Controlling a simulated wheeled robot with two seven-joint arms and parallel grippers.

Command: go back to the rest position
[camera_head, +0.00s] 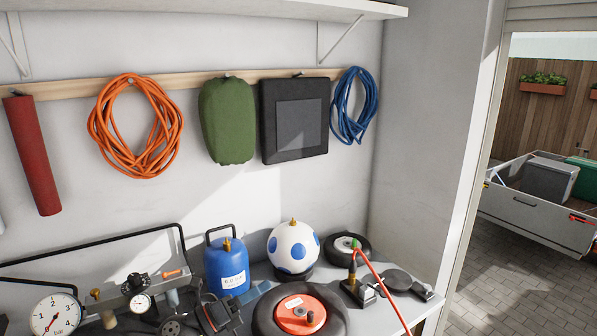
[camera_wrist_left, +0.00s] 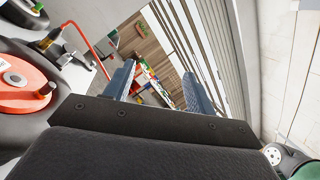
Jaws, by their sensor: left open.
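My left gripper (camera_head: 243,298) is low in the head view, over the bench between the blue canister (camera_head: 226,268) and the wheel with the red hub (camera_head: 299,313). Its dark body and blue-grey fingers show there only in part. In the left wrist view the two fingers of my left gripper (camera_wrist_left: 158,74) stand apart with nothing held between them. The red-hubbed wheel also shows at the left of that view (camera_wrist_left: 22,88). My right gripper is in neither view.
A spotted ball (camera_head: 293,247), a small wheel (camera_head: 349,249) and a red hose (camera_head: 384,289) crowd the bench. A pressure gauge (camera_head: 56,314) stands at the left. Orange cable (camera_head: 135,126) and other items hang on the wall above. Free room lies above the bench.

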